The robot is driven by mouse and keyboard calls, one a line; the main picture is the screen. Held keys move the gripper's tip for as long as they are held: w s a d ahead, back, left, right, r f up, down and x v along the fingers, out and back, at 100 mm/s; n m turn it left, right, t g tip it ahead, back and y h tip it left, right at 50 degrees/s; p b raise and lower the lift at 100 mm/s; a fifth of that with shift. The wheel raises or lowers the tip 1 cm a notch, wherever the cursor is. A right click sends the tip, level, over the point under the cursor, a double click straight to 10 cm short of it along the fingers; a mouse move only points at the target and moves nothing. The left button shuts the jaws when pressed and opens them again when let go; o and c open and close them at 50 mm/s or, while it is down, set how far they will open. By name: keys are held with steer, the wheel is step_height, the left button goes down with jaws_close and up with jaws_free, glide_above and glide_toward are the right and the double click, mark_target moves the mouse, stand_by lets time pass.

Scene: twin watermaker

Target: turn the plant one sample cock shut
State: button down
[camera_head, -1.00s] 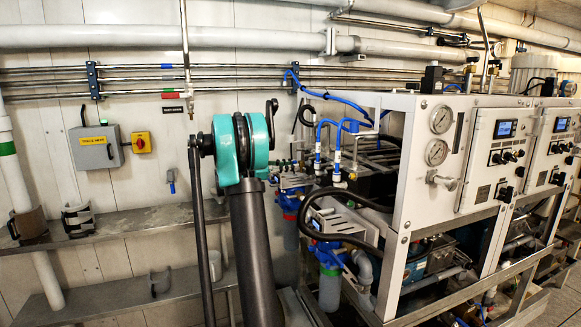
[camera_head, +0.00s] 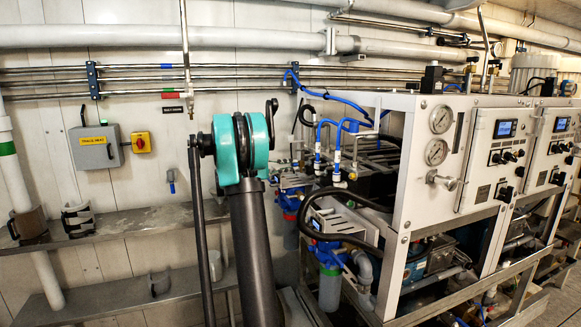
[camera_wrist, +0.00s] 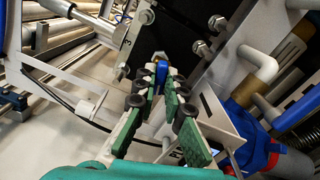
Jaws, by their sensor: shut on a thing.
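In the wrist view, my gripper (camera_wrist: 162,82) has its green-padded fingers closed in around a small blue handle (camera_wrist: 162,71), which I take to be the sample cock's lever. The handle sits between the fingertips, in front of a dark panel. The cock's body is mostly hidden behind the fingers, and its exact angle is hard to tell. In the head view my teal and dark arm rises in the middle, and my gripper is hidden behind it or too small to make out.
The white-framed watermaker (camera_head: 400,102) with gauges and control panels fills the right. Blue hoses (camera_head: 333,124) and blue-topped filter housings (camera_head: 327,255) stand close to the arm. In the wrist view, a white elbow pipe (camera_wrist: 262,62) and metal bolts (camera_wrist: 147,17) lie near the fingers.

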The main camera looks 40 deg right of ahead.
steer(key=shift+m, duration=1.5)
steer(key=c, duration=1.6)
jaws_free()
